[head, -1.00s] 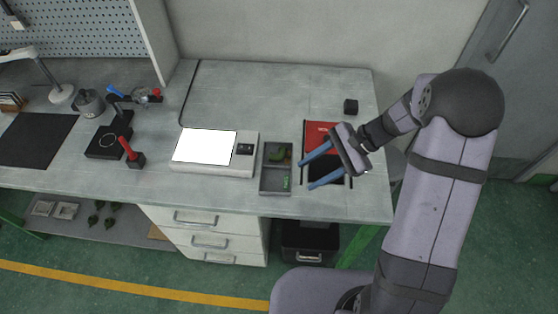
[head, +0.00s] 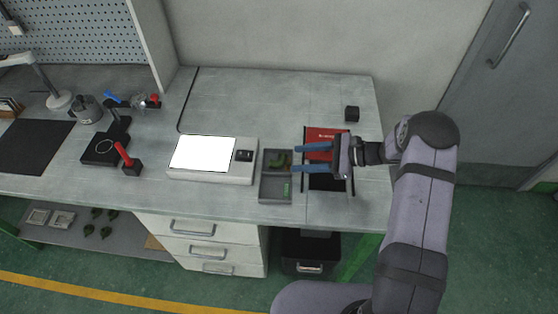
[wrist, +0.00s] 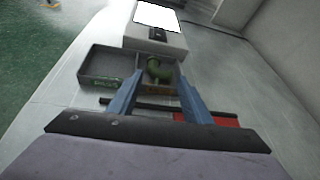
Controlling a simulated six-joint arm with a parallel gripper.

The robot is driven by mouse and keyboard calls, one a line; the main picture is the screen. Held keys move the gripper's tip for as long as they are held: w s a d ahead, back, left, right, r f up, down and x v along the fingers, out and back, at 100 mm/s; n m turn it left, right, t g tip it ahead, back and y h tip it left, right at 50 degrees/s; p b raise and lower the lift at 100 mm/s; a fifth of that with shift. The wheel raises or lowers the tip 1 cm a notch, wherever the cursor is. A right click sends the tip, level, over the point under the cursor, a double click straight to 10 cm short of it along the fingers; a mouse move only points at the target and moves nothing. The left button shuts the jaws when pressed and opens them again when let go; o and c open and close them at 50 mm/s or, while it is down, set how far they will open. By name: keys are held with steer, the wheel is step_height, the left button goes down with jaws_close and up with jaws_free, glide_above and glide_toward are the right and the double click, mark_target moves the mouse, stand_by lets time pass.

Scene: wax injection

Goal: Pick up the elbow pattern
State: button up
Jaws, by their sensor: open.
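The green elbow pattern (head: 279,160) lies in the far compartment of the grey two-compartment tray (head: 263,183). In the wrist view the elbow (wrist: 158,70) shows as a curved green pipe, ahead of and between my blue fingers. My gripper (head: 300,160) is open and empty. In the head view its fingers point left, with their tips near the right edge of the tray, close to the elbow's compartment. The fingertips (wrist: 158,95) look apart from the elbow; their exact height above the tray is hard to tell.
A white device with a bright panel (head: 203,153) stands left of the tray. A red and black item (head: 322,180) lies under my gripper. A black block (head: 352,113) stands behind.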

mark_target(287, 162)
steer(key=shift+r+p+x, duration=0.2)
steer(key=shift+p+x, duration=1)
steer(key=shift+x, duration=0.95)
steer(key=shift+w+a+f, duration=0.2)
steer(key=shift+a+f, duration=0.1)
steer(key=shift+a, duration=0.2)
steer(key=shift+c, duration=0.7)
steer(key=c, duration=0.6)
